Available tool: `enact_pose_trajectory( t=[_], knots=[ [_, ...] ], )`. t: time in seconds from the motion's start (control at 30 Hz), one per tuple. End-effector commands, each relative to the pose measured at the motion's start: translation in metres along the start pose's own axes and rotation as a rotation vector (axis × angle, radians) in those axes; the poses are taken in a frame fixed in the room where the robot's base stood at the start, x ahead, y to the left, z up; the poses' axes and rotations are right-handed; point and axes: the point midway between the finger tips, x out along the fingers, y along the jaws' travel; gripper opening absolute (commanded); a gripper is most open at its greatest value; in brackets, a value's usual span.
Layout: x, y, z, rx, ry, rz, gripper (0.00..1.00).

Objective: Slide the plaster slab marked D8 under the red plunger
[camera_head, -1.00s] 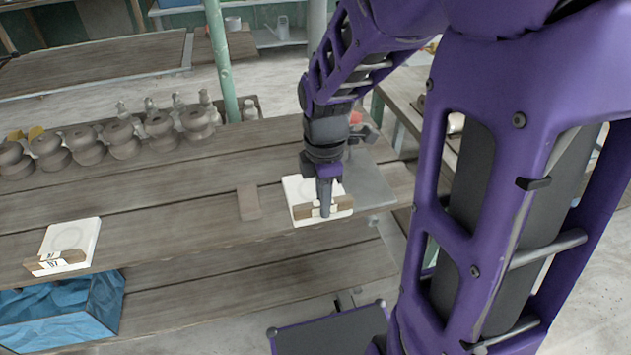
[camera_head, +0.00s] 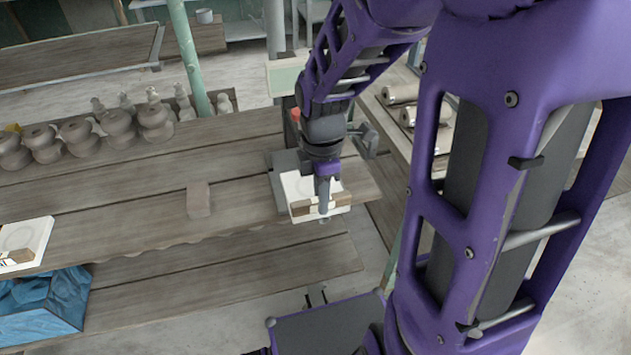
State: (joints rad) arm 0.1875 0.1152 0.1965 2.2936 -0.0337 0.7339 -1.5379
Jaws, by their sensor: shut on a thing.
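A white plaster slab (camera_head: 296,186) with a brown strip along its front edge lies at the right end of the wooden bench. It overlaps a grey metal plate (camera_head: 279,194). My gripper (camera_head: 323,207) points down and is shut on the slab's front edge. My arm and gripper hide part of the slab, and I cannot read its mark. A small red part (camera_head: 295,114), likely the plunger, shows behind my wrist; most of it is hidden. I cannot tell whether the slab is under it. A second white slab (camera_head: 28,238) lies at the left edge, cut off by the frame.
A grey-brown block (camera_head: 199,198) lies on the bench left of the held slab. Several clay pots (camera_head: 117,127) line the back left. A blue-lined box (camera_head: 45,305) stands below left. Another bench with metal rollers (camera_head: 410,115) is at right. Bench between block and left slab is clear.

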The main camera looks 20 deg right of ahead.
Motion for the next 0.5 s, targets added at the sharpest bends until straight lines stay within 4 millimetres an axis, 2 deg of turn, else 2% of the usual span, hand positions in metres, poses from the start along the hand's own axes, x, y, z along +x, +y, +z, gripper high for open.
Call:
enact_pose_trajectory(
  t=[0.27,0.5],
  knots=[
    [0.003,0.001,0.000,0.000,0.000,0.001,0.00],
    [0.015,0.008,0.000,0.000,0.000,0.001,0.00]
  ],
)
